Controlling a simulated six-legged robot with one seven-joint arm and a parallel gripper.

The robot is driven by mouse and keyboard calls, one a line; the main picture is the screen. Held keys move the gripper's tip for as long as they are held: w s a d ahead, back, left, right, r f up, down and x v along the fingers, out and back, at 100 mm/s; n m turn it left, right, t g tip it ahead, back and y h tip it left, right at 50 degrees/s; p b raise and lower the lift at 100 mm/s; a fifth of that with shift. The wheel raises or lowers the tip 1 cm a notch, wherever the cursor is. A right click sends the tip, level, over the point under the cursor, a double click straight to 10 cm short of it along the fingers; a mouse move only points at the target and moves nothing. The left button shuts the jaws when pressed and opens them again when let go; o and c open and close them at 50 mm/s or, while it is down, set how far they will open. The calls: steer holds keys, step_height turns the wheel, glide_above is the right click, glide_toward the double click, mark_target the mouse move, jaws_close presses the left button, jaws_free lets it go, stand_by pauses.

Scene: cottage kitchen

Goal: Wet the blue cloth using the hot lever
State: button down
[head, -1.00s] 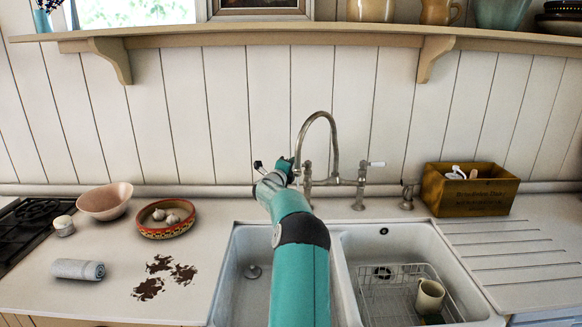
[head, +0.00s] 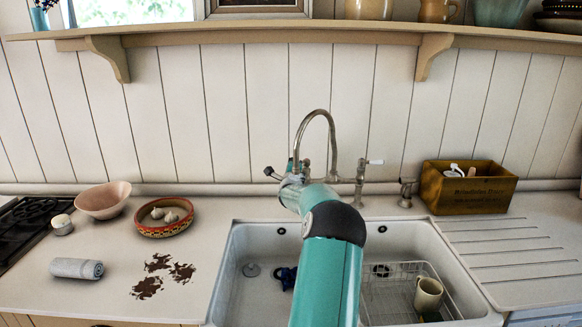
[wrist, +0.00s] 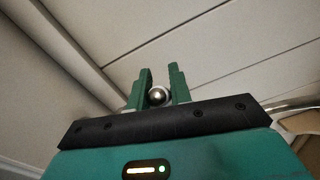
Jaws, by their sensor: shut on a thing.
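The blue cloth (head: 287,277) lies crumpled in the left sink basin, partly hidden behind my arm. The curved metal tap (head: 331,135) stands behind the two basins. My gripper (head: 294,166) is at the tap's left side, mostly hidden behind my own wrist in the head view. In the wrist view, my gripper (wrist: 158,92) has its two green fingers around a round shiny metal end (wrist: 157,96), which appears to be the hot lever. The tap's other lever, with a white handle (head: 375,162), points right. My arm covers the area below the spout, so I cannot tell whether water runs.
Left counter: a rolled grey cloth (head: 77,268), dark stains (head: 158,263), a pink bowl (head: 103,200), and a patterned dish (head: 150,231) with garlic. A wire rack (head: 395,290) with a mug (head: 428,294) sits in the right basin. A wooden box (head: 470,195) stands at right.

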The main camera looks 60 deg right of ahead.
stand_by(0.3)
steer(key=c, duration=1.3)
jaws_free()
steer(key=shift+s, duration=0.1)
steer(key=w+a+m+g+h, duration=0.2)
steer(key=a+m+g, duration=0.4)
steer(key=a, duration=0.7)
steer(key=w+a+r+n+t+y, duration=0.2)
steer(key=w+a+r+n+t, duration=0.1)
steer(key=w+a+n, duration=0.2)
steer(key=w+a+r+n+t+y, duration=0.1)
steer(key=w+a+r+n+t, duration=0.2)
steer(key=w+a+n, duration=0.3)
steer(key=w+a+t, duration=0.1)
steer(key=w+a, duration=0.1)
steer(key=a, duration=0.1)
steer(key=shift+a+y, duration=0.3)
steer(key=shift+y, duration=0.1)
